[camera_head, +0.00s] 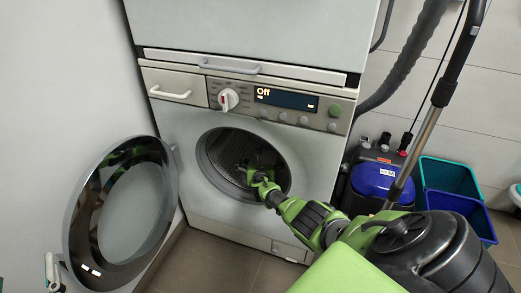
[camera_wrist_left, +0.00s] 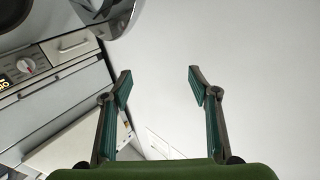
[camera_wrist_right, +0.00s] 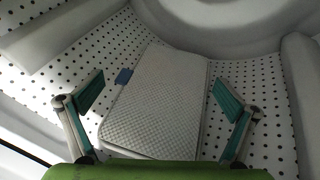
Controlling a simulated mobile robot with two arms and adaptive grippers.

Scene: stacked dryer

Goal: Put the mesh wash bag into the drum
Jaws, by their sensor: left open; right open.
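The mesh wash bag (camera_wrist_right: 155,105), white and quilted with a small blue tag, lies inside the perforated drum (camera_wrist_right: 270,95) in the right wrist view. My right gripper (camera_wrist_right: 158,92) is open, with its fingers apart on either side of the bag; I see no grip on it. In the head view my right gripper (camera_head: 258,180) reaches through the round opening of the drum (camera_head: 225,152), and the bag cannot be made out there. My left gripper (camera_wrist_left: 158,80) is open and empty in the left wrist view, in front of a plain pale wall.
The round door (camera_head: 125,205) stands wide open to the left. The front panel (camera_head: 250,95) reads Off. A vacuum cleaner (camera_head: 375,180) and blue and teal bins (camera_head: 460,205) stand at the right. Bare tiled floor (camera_head: 215,260) lies in front.

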